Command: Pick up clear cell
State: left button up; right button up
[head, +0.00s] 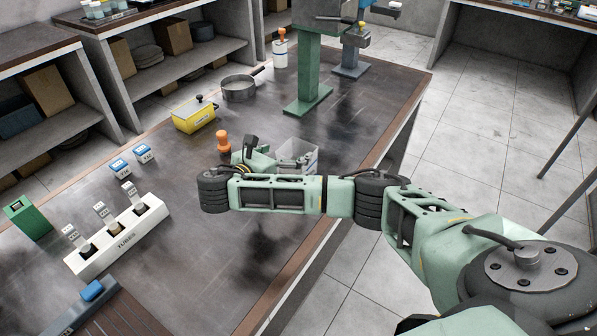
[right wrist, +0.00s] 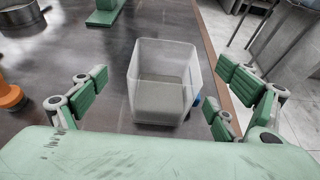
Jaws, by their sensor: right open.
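The clear cell (right wrist: 163,95) is a see-through, open-topped box standing upright on the dark table, with a greyish layer at its bottom. In the right wrist view it stands between the two spread fingers of my right gripper (right wrist: 160,95), with a gap on each side. In the head view the cell (head: 311,158) is partly hidden behind my right gripper (head: 290,162) and arm. The right gripper is open and empty. My left gripper is not in view.
An orange-topped item (head: 223,142) stands just left of my right gripper. A green stand (head: 308,75), a yellow box (head: 194,116), a metal pan (head: 239,90) and a white tube rack (head: 117,235) are on the table (head: 205,255). The table's right edge is close to the cell.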

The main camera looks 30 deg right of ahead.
aim_at(305, 149)
jog(key=shift+d+f+b, duration=0.2)
jog(key=shift+d+b, duration=0.1)
jog(key=shift+d, duration=0.05)
jog(key=x, duration=0.4)
jog(key=shift+s+d+r+b, duration=0.15)
jog(key=shift+b, duration=0.25)
jog(key=shift+d, duration=0.25)
jog(key=shift+a, duration=0.1)
jog(key=c, duration=2)
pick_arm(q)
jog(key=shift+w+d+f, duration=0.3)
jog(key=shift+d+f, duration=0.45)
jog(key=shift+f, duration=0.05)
pick_arm(e)
jog(key=shift+c, duration=0.8)
